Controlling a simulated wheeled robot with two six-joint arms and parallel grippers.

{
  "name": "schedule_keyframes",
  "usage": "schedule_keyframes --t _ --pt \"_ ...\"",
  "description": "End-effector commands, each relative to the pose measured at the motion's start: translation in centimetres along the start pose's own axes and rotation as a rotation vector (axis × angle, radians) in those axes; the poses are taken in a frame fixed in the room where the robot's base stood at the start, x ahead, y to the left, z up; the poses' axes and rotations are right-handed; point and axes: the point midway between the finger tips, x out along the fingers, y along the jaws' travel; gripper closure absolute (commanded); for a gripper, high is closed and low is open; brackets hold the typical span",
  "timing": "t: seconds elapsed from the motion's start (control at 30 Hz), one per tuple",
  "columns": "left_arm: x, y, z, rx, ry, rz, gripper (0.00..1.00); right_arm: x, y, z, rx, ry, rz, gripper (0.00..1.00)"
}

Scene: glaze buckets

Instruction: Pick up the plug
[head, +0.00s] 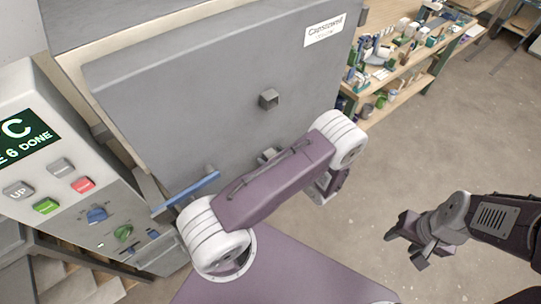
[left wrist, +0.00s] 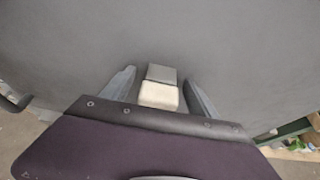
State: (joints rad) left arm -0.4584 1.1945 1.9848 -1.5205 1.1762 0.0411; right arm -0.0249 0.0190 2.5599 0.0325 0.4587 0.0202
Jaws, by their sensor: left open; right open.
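A small grey block, a plug (head: 268,98), sticks out of the big grey door in the head view. A second grey piece (head: 267,155) shows lower down, partly behind my left arm; I cannot tell whether it is another plug or part of my gripper. In the left wrist view, a block-shaped plug (left wrist: 159,96) with a pale face and a grey face stands out from the grey surface. My left gripper (left wrist: 160,77) is open, with one finger on either side of it and gaps between. My right gripper (head: 403,250) is open and empty, away from the door.
The grey door (head: 160,95) carries a white label (head: 325,30) and a blue bar (head: 192,190). A control panel (head: 65,170) with buttons and a green display stands at the left. A cluttered wooden shelf (head: 440,50) is at upper right. The floor right of centre is clear.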

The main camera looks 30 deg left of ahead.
Motion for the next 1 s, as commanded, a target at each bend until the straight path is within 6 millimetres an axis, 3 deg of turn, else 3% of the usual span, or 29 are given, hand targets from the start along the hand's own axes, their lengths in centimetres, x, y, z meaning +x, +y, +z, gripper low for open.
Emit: schedule_keyframes --t 0.1,0.3,0.37,1.0 --pt "-0.01 -0.01 -0.04 0.000 0.000 0.000 0.31 0.05 0.00 0.01 0.000 0.000 0.000 0.51" --pt "-0.03 -0.01 -0.03 0.000 0.000 0.000 0.87 0.05 0.00 0.02 0.000 0.000 0.000 0.51" --pt "-0.04 -0.01 -0.01 0.000 0.000 0.000 1.00 0.05 0.00 0.01 0.000 0.000 0.000 0.51" --pt "-0.66 -0.37 -0.06 -0.003 0.000 0.006 1.00 0.13 0.00 0.02 0.000 0.000 0.000 0.51"
